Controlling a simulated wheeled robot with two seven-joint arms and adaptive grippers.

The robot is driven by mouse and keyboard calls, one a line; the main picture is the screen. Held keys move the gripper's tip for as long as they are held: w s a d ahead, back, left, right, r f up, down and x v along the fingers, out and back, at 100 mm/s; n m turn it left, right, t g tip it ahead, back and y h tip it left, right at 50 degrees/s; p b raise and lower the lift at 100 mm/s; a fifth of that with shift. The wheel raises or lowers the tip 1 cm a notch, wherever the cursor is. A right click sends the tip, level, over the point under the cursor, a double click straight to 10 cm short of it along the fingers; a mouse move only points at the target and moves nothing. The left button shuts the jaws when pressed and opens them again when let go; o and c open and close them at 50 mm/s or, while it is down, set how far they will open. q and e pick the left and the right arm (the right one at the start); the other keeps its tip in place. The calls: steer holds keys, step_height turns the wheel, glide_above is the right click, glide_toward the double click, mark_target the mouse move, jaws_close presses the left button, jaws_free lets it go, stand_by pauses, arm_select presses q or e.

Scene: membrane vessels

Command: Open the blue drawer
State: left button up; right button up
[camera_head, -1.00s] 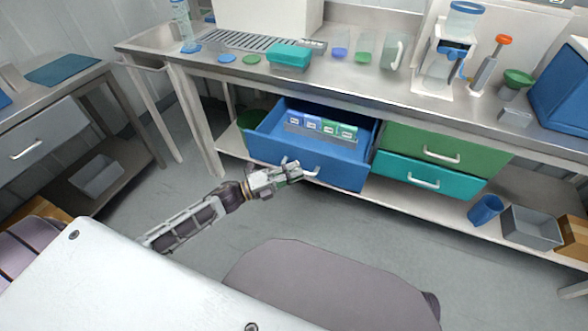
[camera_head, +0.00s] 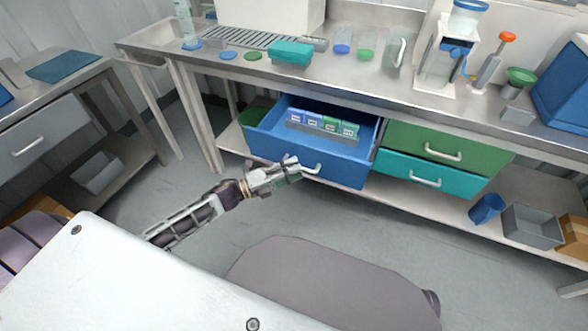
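The blue drawer (camera_head: 270,149) under the bench is pulled well out, and its inside shows. Its pale handle (camera_head: 312,169) is on the front panel. My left gripper (camera_head: 294,169) is just at the left end of this handle. Its fingers look spread, one above the other, with nothing seen between them. Whether a finger still touches the handle is too small to tell. My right gripper is not in view.
A rack of blue and green boxes (camera_head: 322,122) sits inside the drawer. A green drawer (camera_head: 420,142) and a teal drawer (camera_head: 400,168), both shut, are to the right. The floor in front is clear.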

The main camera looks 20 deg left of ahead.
arm_select(q)
steer(key=v, duration=1.1)
stand_by(0.3)
steer(key=shift+s, duration=0.1)
stand_by(0.6)
